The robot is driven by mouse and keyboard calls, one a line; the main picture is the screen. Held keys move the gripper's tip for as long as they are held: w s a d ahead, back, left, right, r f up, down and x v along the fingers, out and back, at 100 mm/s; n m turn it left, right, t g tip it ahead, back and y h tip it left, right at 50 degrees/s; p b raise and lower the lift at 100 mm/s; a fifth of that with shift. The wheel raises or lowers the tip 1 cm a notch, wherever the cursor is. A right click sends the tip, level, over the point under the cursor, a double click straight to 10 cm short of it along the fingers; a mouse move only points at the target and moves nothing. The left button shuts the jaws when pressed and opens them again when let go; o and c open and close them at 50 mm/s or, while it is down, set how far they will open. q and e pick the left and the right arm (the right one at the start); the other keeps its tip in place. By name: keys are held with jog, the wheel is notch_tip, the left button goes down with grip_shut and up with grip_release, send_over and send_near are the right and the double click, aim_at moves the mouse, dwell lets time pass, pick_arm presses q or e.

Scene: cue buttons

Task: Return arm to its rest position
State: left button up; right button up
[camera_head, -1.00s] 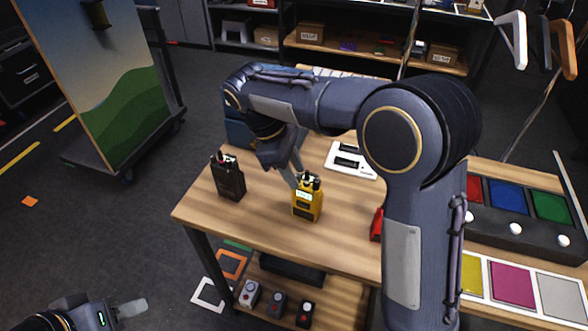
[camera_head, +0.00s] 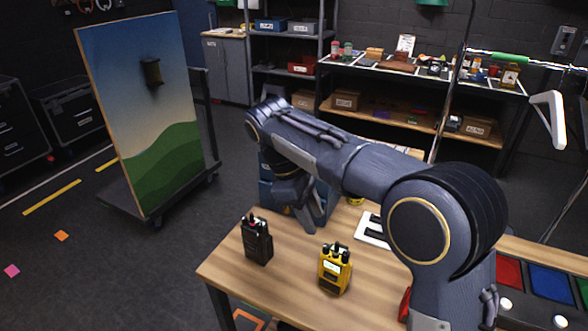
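My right arm reaches in from the right over the wooden table (camera_head: 255,290), bent at its big round joint. Its gripper (camera_head: 309,222) points down above the far left part of the table, behind the radios. The fingers are partly hidden by the wrist, and I cannot tell how far apart they are. A black radio (camera_head: 257,241) and a yellow radio (camera_head: 334,270) stand upright on the table, apart from the gripper. My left gripper is out of view.
A blue bin (camera_head: 266,188) is partly hidden behind the wrist. A panel with red (camera_head: 508,272) and blue (camera_head: 550,284) squares and white buttons lies at the right. A painted board (camera_head: 150,125) stands at the left. Open floor lies between board and table.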

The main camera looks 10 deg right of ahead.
jog(key=s+d+m+y, duration=0.1)
jog(key=d, duration=0.1)
jog(key=s+d+m+y, duration=0.1)
jog(key=s+d, duration=0.1)
jog(key=s+d+y, duration=0.1)
jog(key=d, duration=0.2)
jog(key=shift+s+r+m+t, duration=0.15)
jog(key=shift+s+m+t, duration=0.15)
jog(key=shift+s+m, duration=0.1)
jog(key=s+d+f+m+t+y, duration=0.1)
jog(key=s+f+m+t+y, duration=0.1)
jog(key=s+m, duration=0.3)
jog(key=s+d+f+m+t+y, duration=0.2)
jog(key=s+f+m+t, duration=0.3)
jog(key=s, duration=0.8)
jog(key=shift+s+d+m+y, duration=0.15)
jog(key=shift+s+m+y, duration=0.25)
jog(key=shift+m+y, duration=0.15)
